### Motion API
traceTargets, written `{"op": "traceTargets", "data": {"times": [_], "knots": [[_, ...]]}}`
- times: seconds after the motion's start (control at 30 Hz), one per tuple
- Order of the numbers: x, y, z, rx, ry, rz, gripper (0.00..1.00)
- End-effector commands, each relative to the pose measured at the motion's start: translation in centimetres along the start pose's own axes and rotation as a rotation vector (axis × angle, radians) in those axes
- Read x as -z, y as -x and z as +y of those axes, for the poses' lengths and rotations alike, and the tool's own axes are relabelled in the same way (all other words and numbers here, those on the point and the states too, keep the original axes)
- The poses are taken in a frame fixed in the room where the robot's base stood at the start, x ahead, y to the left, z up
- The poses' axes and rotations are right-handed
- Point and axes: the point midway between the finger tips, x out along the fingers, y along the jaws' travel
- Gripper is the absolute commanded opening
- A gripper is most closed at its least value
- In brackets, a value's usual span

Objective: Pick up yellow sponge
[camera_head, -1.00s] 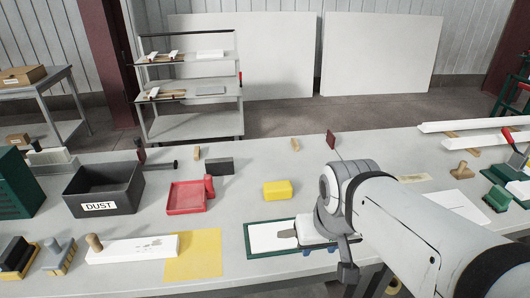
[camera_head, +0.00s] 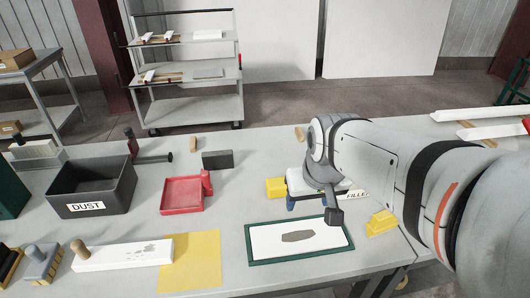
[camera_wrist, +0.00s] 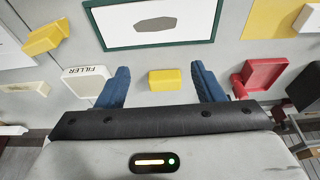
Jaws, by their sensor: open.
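A small yellow sponge-like block (camera_head: 275,187) lies on the grey table beyond the green-framed white board, partly hidden by my gripper in the head view. In the wrist view the yellow block (camera_wrist: 165,80) lies between my gripper's two blue fingers, with space on either side. My gripper (camera_wrist: 160,76) is open and empty, pointing down at the table; it also shows in the head view (camera_head: 312,204). A second yellow piece (camera_head: 381,222), with a raised part, lies to the right of the board, and shows at the left in the wrist view (camera_wrist: 45,38).
The green-framed board (camera_head: 340,248) with a grey patch lies on the near side. A container marked FILLER (camera_wrist: 88,80) stands beside my finger. A red dustpan-like tray (camera_head: 183,196), a dark DUST bin (camera_head: 95,190) and a yellow sheet (camera_head: 190,262) are to the left.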

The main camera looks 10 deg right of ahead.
Motion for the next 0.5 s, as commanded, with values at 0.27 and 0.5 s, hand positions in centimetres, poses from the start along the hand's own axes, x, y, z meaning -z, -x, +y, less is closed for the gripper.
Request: {"op": "traceTargets", "data": {"times": [0.27, 0.5], "knots": [[10.4, -9.8, 0.3, 0.0, -0.003, 0.049, 0.85], [15.8, -15.7, 0.4, -0.001, -0.003, 0.087, 1.0]]}}
